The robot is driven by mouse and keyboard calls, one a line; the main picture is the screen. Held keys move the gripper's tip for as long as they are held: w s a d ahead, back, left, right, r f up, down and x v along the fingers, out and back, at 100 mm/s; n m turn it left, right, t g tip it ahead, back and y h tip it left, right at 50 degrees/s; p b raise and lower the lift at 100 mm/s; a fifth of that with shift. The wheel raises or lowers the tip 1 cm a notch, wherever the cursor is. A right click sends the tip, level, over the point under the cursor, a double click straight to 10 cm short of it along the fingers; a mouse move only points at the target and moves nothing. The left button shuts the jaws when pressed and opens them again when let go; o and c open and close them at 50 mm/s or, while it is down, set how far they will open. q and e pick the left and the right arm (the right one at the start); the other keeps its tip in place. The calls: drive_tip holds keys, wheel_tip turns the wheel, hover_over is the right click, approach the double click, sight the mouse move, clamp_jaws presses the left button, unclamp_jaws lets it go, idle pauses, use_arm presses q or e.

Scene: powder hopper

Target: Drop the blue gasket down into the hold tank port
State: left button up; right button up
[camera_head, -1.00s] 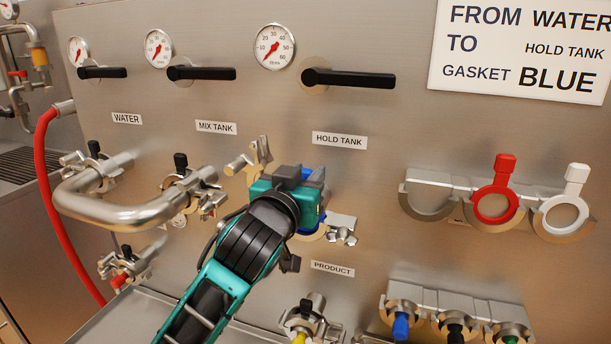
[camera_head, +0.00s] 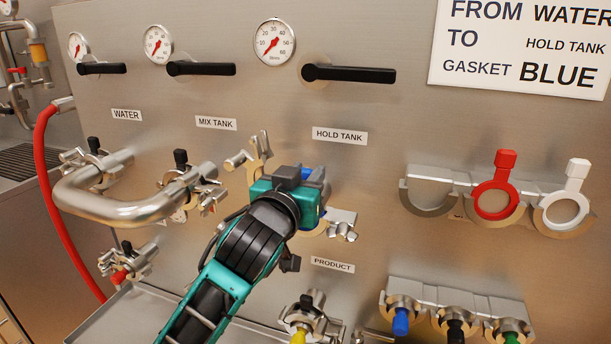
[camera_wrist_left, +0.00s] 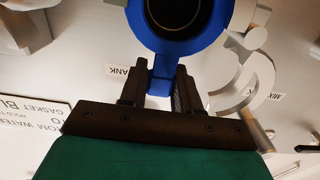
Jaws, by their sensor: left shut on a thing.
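The blue gasket (camera_wrist_left: 150,30) is a ring with a tab. My left gripper (camera_wrist_left: 157,88) is shut on its tab, as the left wrist view shows. In the head view the left gripper (camera_head: 300,190) is at the hold tank port, below the HOLD TANK label (camera_head: 340,136), and covers most of the port. A little blue of the gasket (camera_head: 307,173) shows beside the jaws. An open metal clamp (camera_wrist_left: 255,75) stands around the port in the wrist view. Whether the gasket is seated in the port is hidden. The right gripper is not in view.
A bent steel pipe (camera_head: 120,210) joins two ports at the left. A rack (camera_head: 430,200) at the right has an empty place beside red (camera_head: 494,198) and white (camera_head: 566,210) gaskets. Capped fittings (camera_head: 455,318) sit below. Black valve handles (camera_head: 350,75) are above.

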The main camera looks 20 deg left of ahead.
use_arm(q)
drive_tip(key=shift+f, duration=0.1)
drive_tip(key=o, duration=0.9)
drive_tip(key=shift+s+a+p, duration=0.15)
drive_tip(key=shift+s+p, duration=0.7)
drive_tip(key=shift+s, duration=2.35)
drive_tip(key=shift+s+a+p, duration=0.1)
drive_tip(key=shift+s+p, duration=0.7)
drive_tip(key=shift+s, duration=2.4)
